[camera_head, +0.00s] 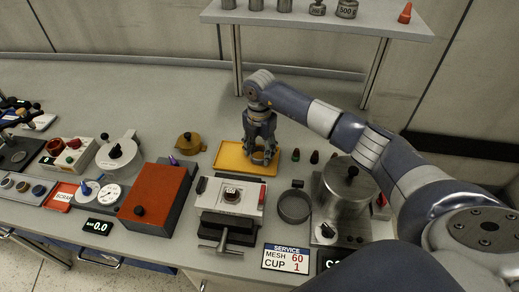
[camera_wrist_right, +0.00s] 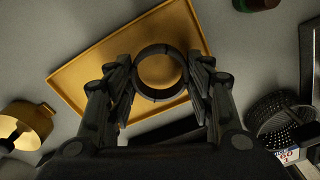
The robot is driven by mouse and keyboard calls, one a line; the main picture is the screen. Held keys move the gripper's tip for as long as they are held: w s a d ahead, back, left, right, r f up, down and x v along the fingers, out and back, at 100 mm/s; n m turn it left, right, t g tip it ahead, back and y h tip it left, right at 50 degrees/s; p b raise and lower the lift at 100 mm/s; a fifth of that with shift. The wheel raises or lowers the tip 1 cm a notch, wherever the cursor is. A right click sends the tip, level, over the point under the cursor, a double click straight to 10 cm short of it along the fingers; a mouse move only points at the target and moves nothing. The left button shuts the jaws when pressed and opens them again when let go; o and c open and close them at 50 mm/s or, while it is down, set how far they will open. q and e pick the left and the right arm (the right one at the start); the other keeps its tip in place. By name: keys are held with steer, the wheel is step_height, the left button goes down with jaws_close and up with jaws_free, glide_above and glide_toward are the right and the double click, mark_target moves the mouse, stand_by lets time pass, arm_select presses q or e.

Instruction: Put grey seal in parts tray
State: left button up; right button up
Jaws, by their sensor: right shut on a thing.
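The yellow parts tray (camera_head: 231,160) lies flat on the bench near the middle in the head view. It also fills the upper middle of the right wrist view (camera_wrist_right: 100,76). My right gripper (camera_head: 261,153) points down over the tray. In the right wrist view its two fingers (camera_wrist_right: 160,80) are shut on a dark grey ring, the grey seal (camera_wrist_right: 160,96), with the tray showing through its hole. The seal's height above the tray is hard to tell. My left gripper is not in view.
A brass pot (camera_head: 188,144) stands left of the tray. A vise (camera_head: 230,204) is in front, beside an orange-red box (camera_head: 158,196). A dark mesh ring (camera_head: 294,207) and a steel pot (camera_head: 346,197) stand to the right. A raised shelf (camera_head: 300,18) stands behind.

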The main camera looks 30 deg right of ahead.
steer(key=shift+f, duration=0.5)
stand_by(1.0)
steer(key=o, duration=0.9)
steer(key=o, duration=0.3)
steer(key=shift+o, duration=0.2)
steer(key=shift+r, duration=0.1)
step_height(320, 180, up, 8)
steer(key=p, duration=0.5)
stand_by(0.4)
stand_by(0.3)
